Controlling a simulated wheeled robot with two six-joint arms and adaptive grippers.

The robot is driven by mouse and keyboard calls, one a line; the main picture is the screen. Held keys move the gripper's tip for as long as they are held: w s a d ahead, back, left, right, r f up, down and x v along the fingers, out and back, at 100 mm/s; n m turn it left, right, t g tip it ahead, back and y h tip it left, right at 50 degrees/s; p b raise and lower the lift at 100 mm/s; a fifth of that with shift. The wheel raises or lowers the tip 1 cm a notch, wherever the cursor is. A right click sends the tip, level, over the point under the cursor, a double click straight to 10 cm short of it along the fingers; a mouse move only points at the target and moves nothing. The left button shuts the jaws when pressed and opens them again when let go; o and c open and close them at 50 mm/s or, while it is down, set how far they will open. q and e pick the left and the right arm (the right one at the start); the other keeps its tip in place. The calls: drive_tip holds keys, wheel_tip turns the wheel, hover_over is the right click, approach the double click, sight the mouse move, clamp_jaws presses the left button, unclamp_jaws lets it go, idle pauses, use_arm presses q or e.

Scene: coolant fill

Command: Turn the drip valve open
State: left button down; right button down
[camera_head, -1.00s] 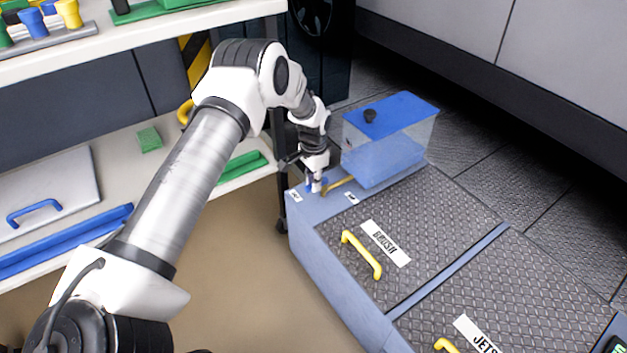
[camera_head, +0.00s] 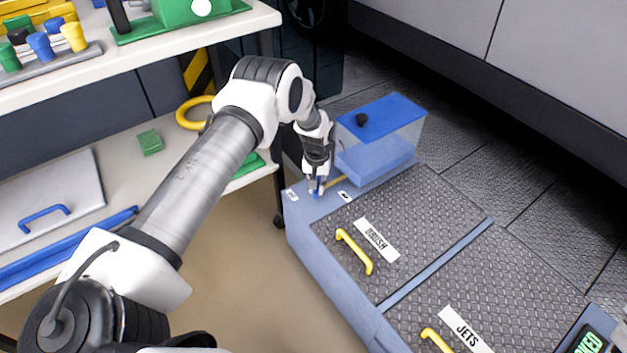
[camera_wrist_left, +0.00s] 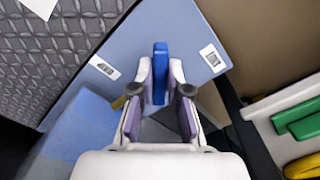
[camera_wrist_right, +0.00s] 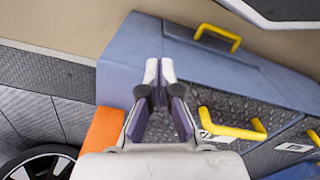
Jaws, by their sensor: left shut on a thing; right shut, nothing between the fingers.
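The drip valve's blue handle (camera_wrist_left: 160,72) stands between the fingers of my left gripper (camera_wrist_left: 160,85) in the left wrist view. In the head view my left gripper (camera_head: 317,188) is down at the corner of the blue-grey machine (camera_head: 305,225), shut on the handle, which it mostly hides. A brass-coloured pipe (camera_head: 337,180) runs from the valve to the clear tank (camera_head: 380,150). Small white labels lie either side of the valve, too small to read. My right gripper (camera_wrist_right: 159,72) is shut and empty in the right wrist view.
The tank has a blue lid (camera_head: 385,112) with a black knob. Treadplate hatches with yellow handles (camera_head: 354,251) cover the machine top. A shelf unit (camera_head: 140,180) stands at the left, close to my left arm. An orange part (camera_wrist_right: 101,135) shows in the right wrist view.

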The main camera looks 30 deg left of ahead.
use_arm(q)
drive_tip(key=n, duration=0.2)
drive_tip(key=d+n, duration=0.1)
drive_tip(key=shift+w+n+p, duration=0.3)
drive_tip(key=shift+n+p, duration=0.1)
drive_tip(key=shift+w+d+n, duration=0.15)
drive_tip(key=shift+w+n, duration=0.05)
drive_tip(key=shift+n, duration=0.65)
drive_tip(key=shift+w+d+n, duration=0.1)
drive_tip(key=shift+w+n, duration=0.15)
drive_tip(key=shift+n, duration=0.65)
drive_tip(key=shift+w+d+n, duration=0.15)
drive_tip(key=shift+w+n, duration=0.05)
drive_tip(key=shift+n, duration=0.65)
drive_tip(key=c, duration=1.1)
unclamp_jaws()
drive_tip(key=shift+c, duration=0.2)
wheel_tip(320, 180, up, 12)
